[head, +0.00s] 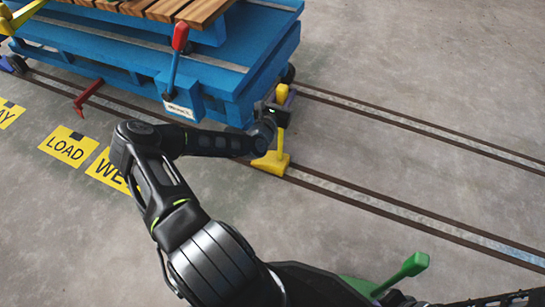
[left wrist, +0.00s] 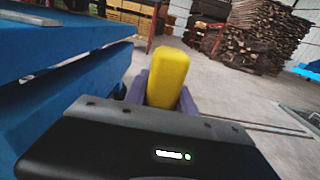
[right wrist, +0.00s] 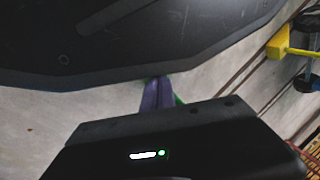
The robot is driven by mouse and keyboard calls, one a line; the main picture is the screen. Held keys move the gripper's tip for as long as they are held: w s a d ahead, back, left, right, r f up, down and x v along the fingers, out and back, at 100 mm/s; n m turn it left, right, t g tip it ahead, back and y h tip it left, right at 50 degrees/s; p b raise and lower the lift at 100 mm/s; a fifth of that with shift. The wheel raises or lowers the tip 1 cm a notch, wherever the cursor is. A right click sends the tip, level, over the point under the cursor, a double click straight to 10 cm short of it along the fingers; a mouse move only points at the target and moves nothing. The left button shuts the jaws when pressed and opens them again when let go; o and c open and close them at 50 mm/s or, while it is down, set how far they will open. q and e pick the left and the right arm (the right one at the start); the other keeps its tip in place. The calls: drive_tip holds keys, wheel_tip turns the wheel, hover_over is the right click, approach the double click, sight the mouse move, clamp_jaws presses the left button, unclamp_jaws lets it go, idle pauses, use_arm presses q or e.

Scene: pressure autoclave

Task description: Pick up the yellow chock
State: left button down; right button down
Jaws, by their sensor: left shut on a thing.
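The yellow chock (head: 272,163) sits at the near rail, just in front of the blue cart, with its post standing up from the block. My left gripper (head: 281,100) is at the top of that post. In the left wrist view the yellow post end (left wrist: 162,76) stands between the purple fingers, which are shut on it. The chock's lower block is hidden there. My right gripper (right wrist: 157,94) shows in the right wrist view with its purple fingers together and nothing visible between them. A yellow block with a bar (right wrist: 279,42), apparently the same chock, shows at upper right there.
The blue cart (head: 120,55) carries wooden planks and has a red-knobbed lever (head: 180,38). A green handled object (head: 405,270) is at the bottom, partly hidden by my arm. Rails (head: 430,228) run to the right over clear floor. Yellow floor signs (head: 68,146) lie left.

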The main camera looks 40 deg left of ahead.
use_arm(q)
drive_tip(key=shift+r, duration=0.2)
drive_tip(key=shift+r, duration=0.1)
wheel_tip(320, 180, up, 18)
drive_tip(key=p, duration=0.7)
idle(0.6)
